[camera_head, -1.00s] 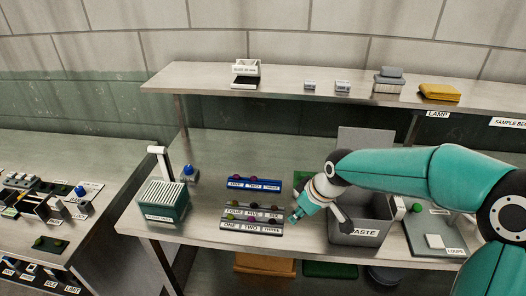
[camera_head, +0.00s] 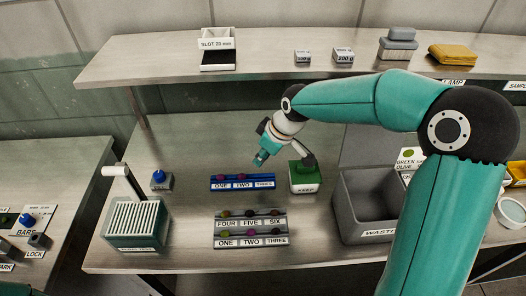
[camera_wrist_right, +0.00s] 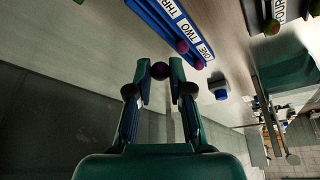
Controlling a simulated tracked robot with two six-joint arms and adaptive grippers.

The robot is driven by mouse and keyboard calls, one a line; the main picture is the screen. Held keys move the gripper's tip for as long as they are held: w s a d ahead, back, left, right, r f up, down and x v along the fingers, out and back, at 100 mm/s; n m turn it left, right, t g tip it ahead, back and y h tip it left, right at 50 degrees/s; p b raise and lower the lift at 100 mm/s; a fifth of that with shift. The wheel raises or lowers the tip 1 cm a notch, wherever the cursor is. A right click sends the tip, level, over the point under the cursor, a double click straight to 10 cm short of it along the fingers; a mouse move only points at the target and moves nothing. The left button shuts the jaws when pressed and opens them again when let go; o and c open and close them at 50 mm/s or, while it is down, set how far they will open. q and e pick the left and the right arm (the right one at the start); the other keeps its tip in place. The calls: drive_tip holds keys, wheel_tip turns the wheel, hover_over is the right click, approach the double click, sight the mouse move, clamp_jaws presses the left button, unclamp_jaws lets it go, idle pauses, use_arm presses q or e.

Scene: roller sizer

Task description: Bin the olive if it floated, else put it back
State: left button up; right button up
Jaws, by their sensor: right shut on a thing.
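That rack has purple olives at ONE (camera_head: 221,178) and TWO (camera_head: 241,177); no olive shows at THREE. The grey waste bin (camera_head: 372,236), labelled WASTE, stands front right. A green KEEP container (camera_head: 304,188) stands right of the blue rack. My left gripper is not in view.
A slatted green box (camera_head: 135,222) and a blue button (camera_head: 159,176) are at left. A shelf (camera_head: 270,70) runs behind. Bare bench lies between button and blue rack.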

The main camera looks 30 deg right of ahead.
sight(262, 176)
drive_tip(key=shift+s+d+f+b, duration=0.15)
drive_tip(key=shift+d+f+b, duration=0.15)
drive_tip(key=shift+f+b, duration=0.35)
wheel_tip(262, 176, down, 3)
drive_tip(key=shift+b, duration=0.7)
drive_tip(key=shift+d+f+b, duration=0.1)
drive_tip(key=shift+f+b, duration=0.4)
drive_tip(key=shift+f, duration=0.35)
drive_tip(key=shift+f+b, duration=0.35)
drive_tip(key=shift+b, duration=0.1)
drive_tip(key=o, duration=0.8)
drive_tip(key=shift+c, duration=0.2)
drive_tip(key=shift+r, duration=0.1)
